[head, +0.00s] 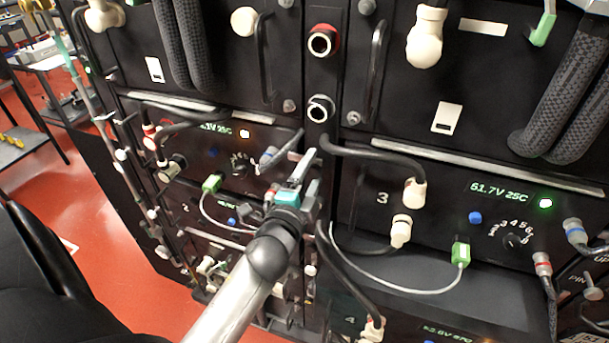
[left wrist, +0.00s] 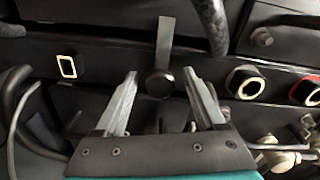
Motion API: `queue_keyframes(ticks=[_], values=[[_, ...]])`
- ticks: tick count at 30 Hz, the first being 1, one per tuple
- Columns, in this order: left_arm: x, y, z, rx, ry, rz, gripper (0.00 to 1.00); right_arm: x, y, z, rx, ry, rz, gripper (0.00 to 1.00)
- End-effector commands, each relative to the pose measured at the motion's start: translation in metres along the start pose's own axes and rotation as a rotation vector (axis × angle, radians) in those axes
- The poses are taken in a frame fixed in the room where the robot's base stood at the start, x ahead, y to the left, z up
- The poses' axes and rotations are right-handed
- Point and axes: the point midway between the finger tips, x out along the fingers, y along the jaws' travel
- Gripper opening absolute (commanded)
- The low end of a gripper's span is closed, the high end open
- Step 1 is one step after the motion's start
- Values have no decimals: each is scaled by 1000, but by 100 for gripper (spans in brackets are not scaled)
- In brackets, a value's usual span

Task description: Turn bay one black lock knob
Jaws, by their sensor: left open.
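A round black knob (left wrist: 160,83) with a grey strip beside it sits on the dark centre post in the left wrist view. In the head view I cannot make the knob out; my left gripper covers that part of the post. My left gripper (head: 303,164) reaches to the post, below the black-ringed socket. It is open, and in the left wrist view its two fingertips (left wrist: 160,75) lie on either side of the knob, with a visible gap on each side. I cannot tell how deep they reach around it. My right gripper is not in view.
A black-ringed socket (head: 320,108) and a red-ringed socket (head: 322,42) are on the post above my gripper. Black cables (head: 375,150) and a white cable (head: 390,288) hang close by. A bay labelled 3 with a lit display (head: 495,188) stands right. Red floor (head: 110,225) is at left.

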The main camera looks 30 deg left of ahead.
Motion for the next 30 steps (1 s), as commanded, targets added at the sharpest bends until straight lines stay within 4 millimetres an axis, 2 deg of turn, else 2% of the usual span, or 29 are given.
queue_keyframes(ticks=[5,21,30], values=[[-16,2,0,0,-1,2,72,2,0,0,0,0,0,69],[-104,2,1,-1,-3,3,72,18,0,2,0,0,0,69],[-140,2,1,-2,-3,2,72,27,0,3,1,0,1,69]])
